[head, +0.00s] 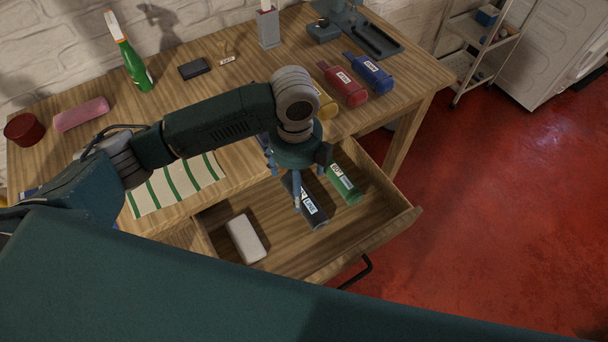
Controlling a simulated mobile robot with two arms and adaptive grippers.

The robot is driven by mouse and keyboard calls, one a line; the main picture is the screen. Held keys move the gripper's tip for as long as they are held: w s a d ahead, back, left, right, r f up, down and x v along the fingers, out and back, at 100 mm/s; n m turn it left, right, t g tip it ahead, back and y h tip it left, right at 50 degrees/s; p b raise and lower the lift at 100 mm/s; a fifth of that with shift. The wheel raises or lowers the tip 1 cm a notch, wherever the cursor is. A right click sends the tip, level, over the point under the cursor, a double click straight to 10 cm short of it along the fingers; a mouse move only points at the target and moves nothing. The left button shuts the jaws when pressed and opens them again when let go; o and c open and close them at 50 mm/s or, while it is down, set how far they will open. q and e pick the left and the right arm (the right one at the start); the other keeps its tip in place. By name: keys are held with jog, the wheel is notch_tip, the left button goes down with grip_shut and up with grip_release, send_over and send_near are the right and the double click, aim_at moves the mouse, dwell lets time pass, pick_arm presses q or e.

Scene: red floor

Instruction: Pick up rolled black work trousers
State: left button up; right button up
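The rolled black work trousers (315,212) lie as a dark roll with a white label in the open drawer (268,207). Their upper end is partly hidden by my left gripper. My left gripper (284,188) points down over the drawer, at the upper left end of the black roll. Its fingers look spread apart; whether they touch the roll I cannot tell. My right gripper is not in view.
A green roll (343,184) lies right of the black one in the drawer, and a white block (247,239) lies left. Red (345,86) and blue (371,74) rolls, a green bottle (134,67) and a striped cloth (178,184) are on the table (225,47).

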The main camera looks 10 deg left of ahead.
aim_at(304, 200)
pick_arm(q)
jog(key=f, duration=0.2)
jog(key=s+f, duration=0.1)
jog(key=f, duration=0.1)
jog(key=shift+f, duration=0.25)
jog(key=shift+w+f, duration=0.15)
jog(key=shift+f, duration=0.15)
jog(key=f, duration=0.2)
jog(key=w+f+p, duration=0.1)
jog(key=f, duration=0.1)
jog(key=shift+d+f, duration=0.1)
jog(key=shift+d, duration=0.1)
jog(key=shift+f+p, duration=0.3)
jog(key=shift+f, duration=0.3)
jog(key=shift+c, duration=1)
jog(key=c, duration=1.3)
jog(key=shift+o, duration=0.2)
jog(key=shift+r, duration=0.1)
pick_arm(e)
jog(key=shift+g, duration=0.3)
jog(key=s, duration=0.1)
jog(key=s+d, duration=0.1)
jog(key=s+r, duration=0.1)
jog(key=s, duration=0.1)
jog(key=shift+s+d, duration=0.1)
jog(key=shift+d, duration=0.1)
